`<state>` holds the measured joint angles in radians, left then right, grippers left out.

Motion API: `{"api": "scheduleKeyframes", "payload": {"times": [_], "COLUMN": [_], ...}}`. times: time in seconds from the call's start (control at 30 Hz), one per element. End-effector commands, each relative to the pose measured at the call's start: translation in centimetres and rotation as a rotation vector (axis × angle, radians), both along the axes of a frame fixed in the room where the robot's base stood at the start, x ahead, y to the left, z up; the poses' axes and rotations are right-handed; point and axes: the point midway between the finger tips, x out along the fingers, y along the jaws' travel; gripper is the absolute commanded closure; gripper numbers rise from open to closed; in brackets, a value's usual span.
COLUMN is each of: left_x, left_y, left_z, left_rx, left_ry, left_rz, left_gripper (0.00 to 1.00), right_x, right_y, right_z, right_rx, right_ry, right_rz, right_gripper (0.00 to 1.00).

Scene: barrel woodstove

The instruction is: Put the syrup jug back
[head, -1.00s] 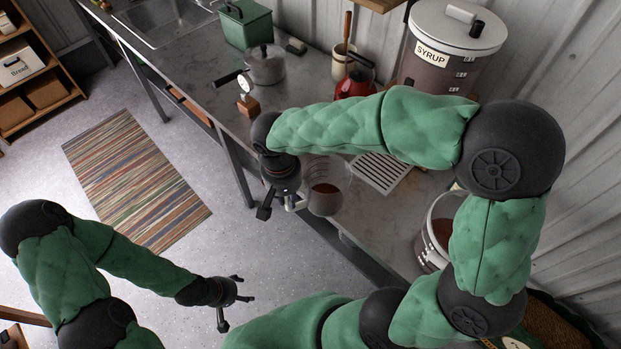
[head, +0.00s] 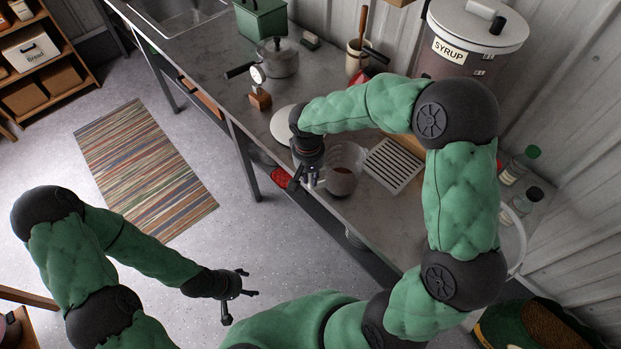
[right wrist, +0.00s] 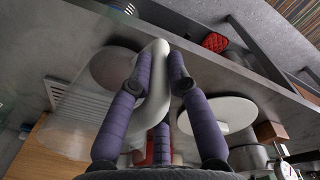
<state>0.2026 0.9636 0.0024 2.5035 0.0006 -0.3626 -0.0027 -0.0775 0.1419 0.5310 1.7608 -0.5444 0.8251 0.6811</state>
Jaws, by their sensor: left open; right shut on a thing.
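The syrup jug (head: 344,174) is a clear measuring jug with some brown syrup in it. It is upright at the front edge of the metal counter, left of the slotted drip tray (head: 408,158). I cannot tell whether it rests on the counter or hangs just above. My right gripper (head: 306,182) is shut on the jug's handle, on its left side. In the right wrist view, the pale handle (right wrist: 157,88) passes between the purple fingers (right wrist: 159,66). My left gripper (head: 243,285) is open and empty, over the floor away from the counter.
A large tank labelled SYRUP (head: 455,65) stands at the back. Small bottles (head: 520,165) stand at right. A striped rug (head: 145,170) lies on the floor.

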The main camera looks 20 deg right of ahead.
Motion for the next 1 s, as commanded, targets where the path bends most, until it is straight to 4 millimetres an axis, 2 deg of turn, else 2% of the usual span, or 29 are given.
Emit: {"api": "scheduleKeyframes", "payload": {"times": [0.03, 0.1, 0.5, 0.53, 0.6, 1.0], "left_x": [0.00, 0.00, 0.00, -0.01, -0.01, 0.00], "left_y": [0.00, 0.00, -0.01, -0.01, 0.00, 0.00], "left_z": [-0.27, -0.34, -0.70, -0.60, -0.56, -0.27], "left_rx": [0.000, 0.000, 0.000, 0.000, 0.000, 0.000], "left_ry": [0.000, 0.000, 0.000, 0.000, 0.000, 0.000], "left_rz": [0.000, 0.000, 0.000, 0.000, 0.000, 0.000], "left_gripper": [0.36, 0.36, 0.36, 0.36, 0.36, 0.36], "right_x": [-0.02, 0.02, 0.03, 0.00, 0.00, -0.01], "right_y": [0.00, -0.01, 0.00, 0.01, 0.02, 0.01], "right_z": [-0.90, -1.43, -1.87, -1.81, -1.77, -1.43], "right_rx": [0.000, 0.000, 0.000, 0.000, 0.000, 0.000], "right_ry": [0.001, 0.000, -0.002, -0.001, -0.001, -0.001], "right_rz": [0.000, -0.001, -0.001, -0.001, -0.001, -0.001], "right_gripper": [1.00, 1.00, 1.00, 0.73, 0.58, 0.58]}}
